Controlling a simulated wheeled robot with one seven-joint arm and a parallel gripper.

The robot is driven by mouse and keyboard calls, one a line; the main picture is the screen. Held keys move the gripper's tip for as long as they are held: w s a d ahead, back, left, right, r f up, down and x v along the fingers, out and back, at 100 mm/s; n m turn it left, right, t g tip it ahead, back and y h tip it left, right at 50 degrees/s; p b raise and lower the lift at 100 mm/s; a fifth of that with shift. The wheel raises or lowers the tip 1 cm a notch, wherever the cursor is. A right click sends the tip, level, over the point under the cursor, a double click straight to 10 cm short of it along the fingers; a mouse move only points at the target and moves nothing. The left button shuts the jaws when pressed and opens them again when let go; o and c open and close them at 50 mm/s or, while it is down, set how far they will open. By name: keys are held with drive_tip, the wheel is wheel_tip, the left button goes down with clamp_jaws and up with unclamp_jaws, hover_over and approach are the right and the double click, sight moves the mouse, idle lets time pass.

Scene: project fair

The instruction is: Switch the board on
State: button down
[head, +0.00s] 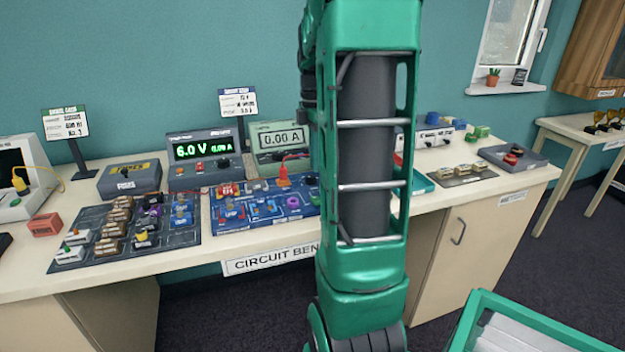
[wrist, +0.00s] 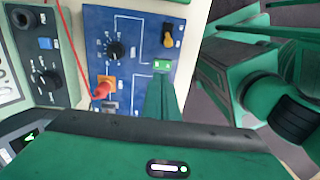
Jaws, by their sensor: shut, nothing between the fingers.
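The blue circuit board (head: 262,222) lies on the bench in the head view, its right end hidden behind my arm. In the wrist view the blue board (wrist: 130,22) carries a black knob (wrist: 115,50), a yellow part that looks like a switch lever (wrist: 168,40), a small green block (wrist: 162,66) and an orange plug (wrist: 105,86) with a red lead. My gripper (wrist: 161,78) is shut and empty, its green fingers pointing at the board near the green block. I cannot tell whether they touch it. The head view does not show my gripper.
A power supply (head: 203,150) reads 6.0 V and 0.00 A; a meter (head: 283,140) reads 0.00. A dark parts tray (head: 75,258) with several components lies left of the board. Another dark mat (head: 462,182) with parts lies to the right. The bench front (head: 185,262) is bare.

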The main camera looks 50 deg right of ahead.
drive_tip(key=r, duration=0.5)
drive_tip(key=shift+w+d+r, duration=0.15)
drive_tip(key=shift+w+r, duration=0.2)
drive_tip(key=shift+r, duration=0.05)
drive_tip(key=shift+s+a, duration=0.5)
drive_tip(key=shift+s, duration=0.15)
drive_tip(key=f, duration=0.4)
drive_tip(key=s+f, duration=0.1)
drive_tip(key=f, duration=0.4)
drive_tip(key=a+f, duration=0.1)
drive_tip(key=f, duration=0.3)
drive_tip(key=shift+s+f, duration=0.2)
drive_tip(key=shift+f, duration=0.2)
